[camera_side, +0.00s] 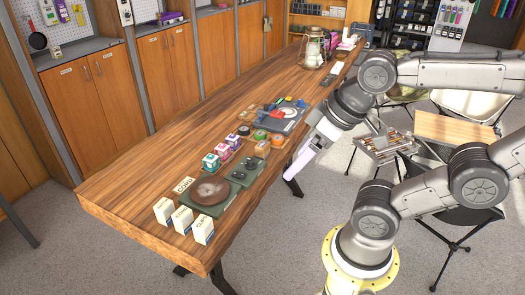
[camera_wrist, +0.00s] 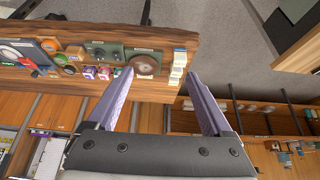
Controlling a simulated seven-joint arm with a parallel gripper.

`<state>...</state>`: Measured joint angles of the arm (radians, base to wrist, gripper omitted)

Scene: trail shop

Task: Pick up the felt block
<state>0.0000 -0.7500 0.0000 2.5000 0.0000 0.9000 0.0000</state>
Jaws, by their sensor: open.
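I cannot pick out the felt block for certain among the small goods on the wooden table (camera_side: 150,195). Small pink, teal and purple boxes (camera_side: 222,151) stand in a row near the middle. My gripper (camera_side: 292,174) hangs over the table's right edge in the side view, apart from the goods. In the wrist view its two lavender fingers are spread wide (camera_wrist: 160,77), with nothing between them. Beyond the fingertips lie a brown round dish (camera_wrist: 146,65) and white cartons (camera_wrist: 179,68).
Rolls (camera_side: 277,140) and a grey tray (camera_side: 287,121) lie farther back. A glass lantern (camera_side: 313,50) stands at the far end. The table's left side is clear. A folding stool (camera_side: 385,147) stands on the floor to the right.

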